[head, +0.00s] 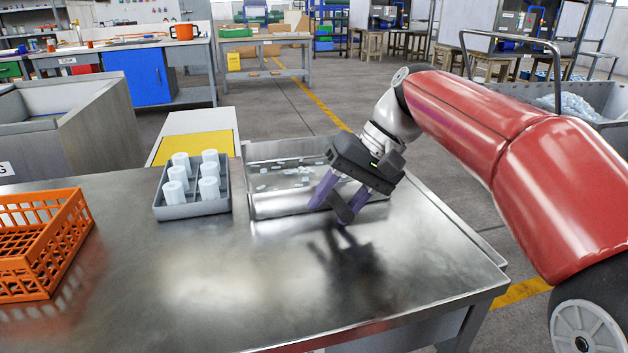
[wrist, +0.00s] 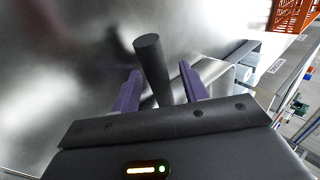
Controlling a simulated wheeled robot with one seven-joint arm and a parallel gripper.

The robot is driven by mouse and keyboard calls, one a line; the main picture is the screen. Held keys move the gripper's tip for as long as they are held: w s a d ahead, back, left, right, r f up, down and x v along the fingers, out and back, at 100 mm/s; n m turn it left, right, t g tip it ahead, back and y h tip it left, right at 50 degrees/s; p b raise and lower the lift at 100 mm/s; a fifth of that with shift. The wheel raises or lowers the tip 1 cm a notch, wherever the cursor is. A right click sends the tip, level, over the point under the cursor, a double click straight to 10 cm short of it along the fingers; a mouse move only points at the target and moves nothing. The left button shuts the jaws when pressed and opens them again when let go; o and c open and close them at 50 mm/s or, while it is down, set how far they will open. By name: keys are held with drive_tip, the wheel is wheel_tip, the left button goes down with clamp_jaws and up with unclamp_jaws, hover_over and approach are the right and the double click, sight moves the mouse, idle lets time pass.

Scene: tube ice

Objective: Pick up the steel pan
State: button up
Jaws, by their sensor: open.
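The steel pan (head: 277,206) is a shallow grey metal tray at the back edge of the steel table, with small ice bits in it. Part of it is hidden behind my gripper. My gripper (head: 328,212) points down at the pan's near right side, with its purple fingers apart. In the wrist view a dark round bar (wrist: 150,62), which looks like a handle, stands between the open fingers (wrist: 158,72). I see a gap on both sides of it. The same dark bar shows beside the fingers in the head view (head: 344,213).
A grey rack (head: 192,211) with several white ice tubes stands left of the pan. An orange crate (head: 42,282) is at the table's left. The steel table (head: 230,300) is clear in front. A yellow-topped stand (head: 195,147) is behind the rack.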

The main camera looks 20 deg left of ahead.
drive_tip(key=shift+c, duration=0.3)
clamp_jaws()
drive_tip(key=shift+r, duration=0.15)
